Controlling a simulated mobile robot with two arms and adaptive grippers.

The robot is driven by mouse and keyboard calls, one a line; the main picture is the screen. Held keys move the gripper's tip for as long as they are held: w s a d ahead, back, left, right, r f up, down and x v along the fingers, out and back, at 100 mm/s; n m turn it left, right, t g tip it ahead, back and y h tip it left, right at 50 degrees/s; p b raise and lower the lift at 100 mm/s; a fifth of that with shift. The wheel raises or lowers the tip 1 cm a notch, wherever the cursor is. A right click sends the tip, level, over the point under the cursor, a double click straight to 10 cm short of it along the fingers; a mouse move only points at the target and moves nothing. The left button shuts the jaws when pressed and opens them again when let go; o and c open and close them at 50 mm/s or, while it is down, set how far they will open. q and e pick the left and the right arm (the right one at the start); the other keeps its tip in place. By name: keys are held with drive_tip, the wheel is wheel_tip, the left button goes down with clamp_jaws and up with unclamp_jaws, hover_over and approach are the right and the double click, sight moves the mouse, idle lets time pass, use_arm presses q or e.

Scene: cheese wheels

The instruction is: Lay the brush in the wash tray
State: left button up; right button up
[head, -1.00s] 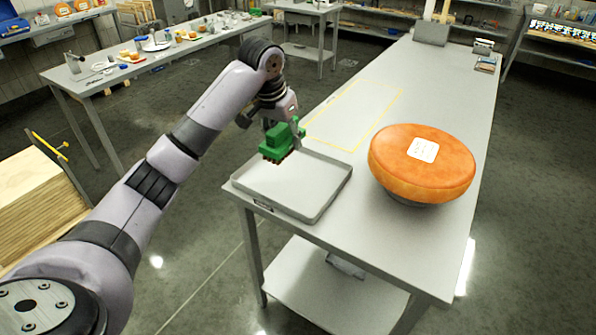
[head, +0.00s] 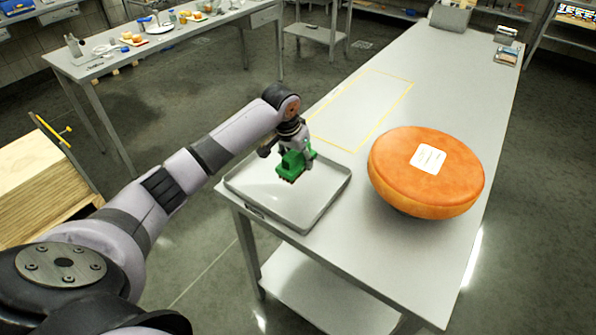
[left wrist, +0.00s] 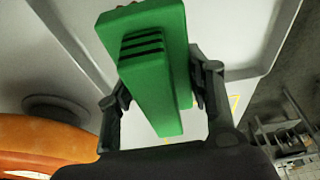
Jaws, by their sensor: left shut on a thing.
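The green brush (head: 292,163) is held by my left gripper (head: 294,153) over the wash tray. In the left wrist view the brush (left wrist: 148,60) sits between the two dark fingers of the gripper (left wrist: 160,95), which are shut on its sides. The wash tray (head: 322,212) is a shallow grey tray with a raised rim at the near left end of the table. The brush is above the tray's far part; whether its bristles touch the tray floor is hard to tell. My right gripper is not in view.
A large orange cheese wheel (head: 425,170) with a white label rests on a dark stand right of the tray. A yellow outlined rectangle (head: 365,105) on the table (head: 455,75) behind the tray is empty. Boxes stand at the far end. A side table (head: 205,28) holds small items.

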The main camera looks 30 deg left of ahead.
sight(298, 184)
use_arm(q)
drive_tip(key=shift+f, duration=1.3)
wheel_tip(298, 184, down, 3)
drive_tip(key=shift+f+p, duration=0.2)
drive_tip(key=shift+p, duration=0.25)
drive_tip(key=shift+f, duration=0.15)
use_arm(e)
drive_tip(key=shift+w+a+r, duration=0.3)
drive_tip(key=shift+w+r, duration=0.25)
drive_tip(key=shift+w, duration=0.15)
use_arm(q)
drive_tip(key=o, duration=0.7)
drive_tip(key=shift+f, duration=0.1)
drive_tip(key=shift+c, duration=0.2)
drive_tip(key=o, duration=0.5)
drive_tip(key=shift+c, duration=0.2)
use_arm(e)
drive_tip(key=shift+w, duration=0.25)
